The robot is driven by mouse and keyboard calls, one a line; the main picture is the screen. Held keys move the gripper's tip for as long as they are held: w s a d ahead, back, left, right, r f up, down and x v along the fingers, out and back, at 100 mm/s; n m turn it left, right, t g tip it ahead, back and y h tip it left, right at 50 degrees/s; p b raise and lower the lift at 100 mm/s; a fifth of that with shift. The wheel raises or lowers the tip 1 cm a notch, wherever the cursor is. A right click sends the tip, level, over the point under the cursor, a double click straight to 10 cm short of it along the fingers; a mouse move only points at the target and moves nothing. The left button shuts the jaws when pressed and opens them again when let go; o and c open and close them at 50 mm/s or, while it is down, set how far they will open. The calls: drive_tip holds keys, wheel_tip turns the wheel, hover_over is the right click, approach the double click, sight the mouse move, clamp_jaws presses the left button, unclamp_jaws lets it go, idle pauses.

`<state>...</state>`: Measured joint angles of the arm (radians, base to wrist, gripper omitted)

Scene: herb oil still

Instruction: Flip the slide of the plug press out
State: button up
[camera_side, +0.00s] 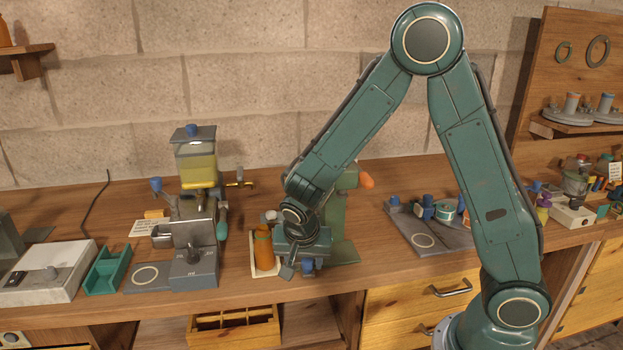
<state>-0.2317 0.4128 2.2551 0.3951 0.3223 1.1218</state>
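The plug press (340,228) appears to be the green upright stand on a flat green base, right of the bench's middle, with an orange knob (367,180) on its upper right. My gripper (296,268) is in front of its left side, pointing down and low over the bench. A small blue knob (308,265) shows right at the fingers; whether it belongs to the slide and whether the fingers touch it I cannot tell. The slide itself is mostly hidden behind my gripper. The finger opening is not clear from this side.
An orange bottle (264,250) stands on a pale tray close left of my gripper. The still (197,215) with a yellow vessel stands further left, beside a green tray (106,270). A grey tray (425,242) lies to the right. An open wooden box (235,330) is below the front edge.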

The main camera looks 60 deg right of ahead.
drive_tip(key=shift+r, duration=0.15)
drive_tip(key=v, duration=1.3)
drive_tip(key=shift+r, duration=0.3)
drive_tip(key=s+d+r+n+t+y, duration=0.1)
drive_tip(key=s+r+n+y, duration=0.1)
drive_tip(key=s+r+n, duration=0.2)
drive_tip(key=s+d+r+n+t+y, duration=0.2)
drive_tip(key=s+n, duration=0.6)
drive_tip(key=s, duration=0.5)
drive_tip(key=shift+d+r, duration=0.15)
drive_tip(key=shift+r, duration=0.75)
